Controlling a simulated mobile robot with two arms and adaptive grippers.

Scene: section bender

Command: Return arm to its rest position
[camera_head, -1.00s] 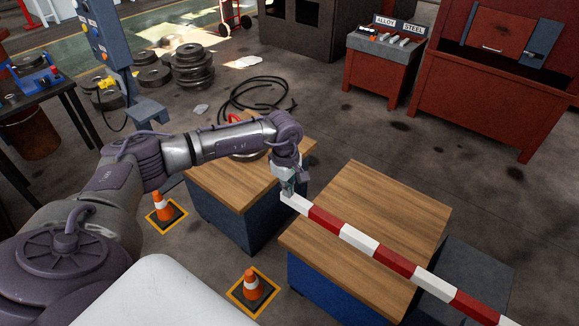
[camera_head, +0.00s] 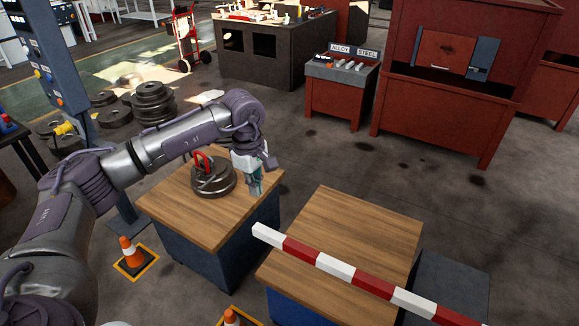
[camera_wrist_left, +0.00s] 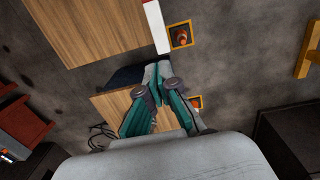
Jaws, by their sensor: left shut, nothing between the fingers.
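My left arm reaches in from the left in the head view. Its gripper (camera_head: 256,190) points down near the right edge of the left wooden-topped table (camera_head: 215,228). It is shut and empty, with its fingertips together in the left wrist view (camera_wrist_left: 158,66). The red and white barrier bar (camera_head: 335,267) crosses above the right wooden-topped table (camera_head: 350,225). Its white end lies a little to the right of and below the gripper, apart from it. In the left wrist view the bar's end (camera_wrist_left: 158,30) shows just beyond the fingertips. My right gripper is not in view.
A round metal weight with a red handle (camera_head: 213,178) stands on the left table, close behind the arm. Orange cones (camera_head: 130,252) stand on the floor in front. A control post (camera_head: 55,70) rises at the left. Open floor (camera_head: 320,160) lies beyond the tables.

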